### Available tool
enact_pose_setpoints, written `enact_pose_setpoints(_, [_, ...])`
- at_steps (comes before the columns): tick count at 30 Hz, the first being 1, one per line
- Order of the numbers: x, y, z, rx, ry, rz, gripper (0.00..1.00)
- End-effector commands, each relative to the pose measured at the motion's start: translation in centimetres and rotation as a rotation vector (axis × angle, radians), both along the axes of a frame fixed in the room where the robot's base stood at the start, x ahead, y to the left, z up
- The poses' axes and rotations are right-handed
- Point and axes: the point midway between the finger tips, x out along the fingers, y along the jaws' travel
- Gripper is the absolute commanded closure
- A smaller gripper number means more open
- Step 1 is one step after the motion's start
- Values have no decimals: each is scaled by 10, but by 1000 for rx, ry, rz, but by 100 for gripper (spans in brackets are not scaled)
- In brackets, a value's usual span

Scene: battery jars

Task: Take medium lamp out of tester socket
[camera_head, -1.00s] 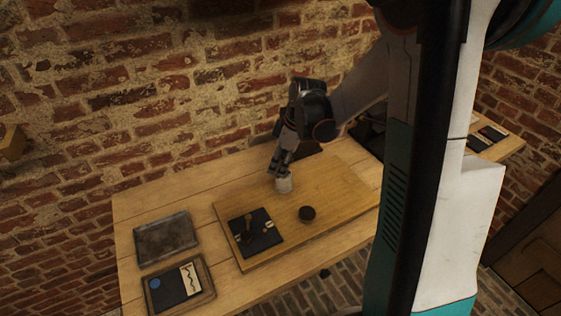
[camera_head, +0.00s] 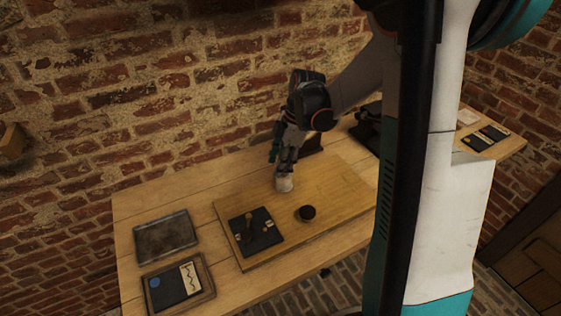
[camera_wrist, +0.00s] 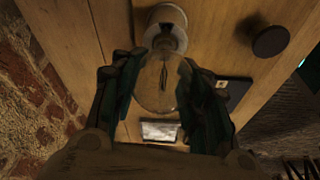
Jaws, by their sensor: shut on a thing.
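The medium lamp (camera_wrist: 160,88) is a clear glass bulb with a visible filament, seen in the wrist view between my fingers. Its neck end points at the pale tester socket (camera_wrist: 166,22), a white cup shape that also shows on the wooden board in the head view (camera_head: 284,184). My gripper (camera_head: 284,169) is directly above that socket, pointing down. Its fingers are shut on the bulb from both sides. I cannot tell whether the lamp's base is fully inside the socket. In the head view the bulb is mostly hidden by the fingers.
The board also carries a dark round knob (camera_head: 306,213) and a black panel (camera_head: 256,232) with a lever. A grey metal tray (camera_head: 165,237) and a framed card (camera_head: 179,286) lie on the table to the left. A brick wall (camera_head: 120,100) stands close behind.

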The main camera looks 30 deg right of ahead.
Motion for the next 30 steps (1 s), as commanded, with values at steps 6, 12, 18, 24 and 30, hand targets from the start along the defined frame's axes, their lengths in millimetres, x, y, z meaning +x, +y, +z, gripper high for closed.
enact_pose_setpoints(6, [0, 0, 0, 0, 1, -2, 89])
enact_pose_setpoints(12, [0, 0, 4, 0, 0, -3, 89])
enact_pose_setpoints(18, [0, 0, 10, 0, 0, -3, 89])
enact_pose_setpoints(24, [0, 0, 15, 0, 0, -4, 89])
enact_pose_setpoints(30, [0, 0, 21, 0, 0, -4, 89])
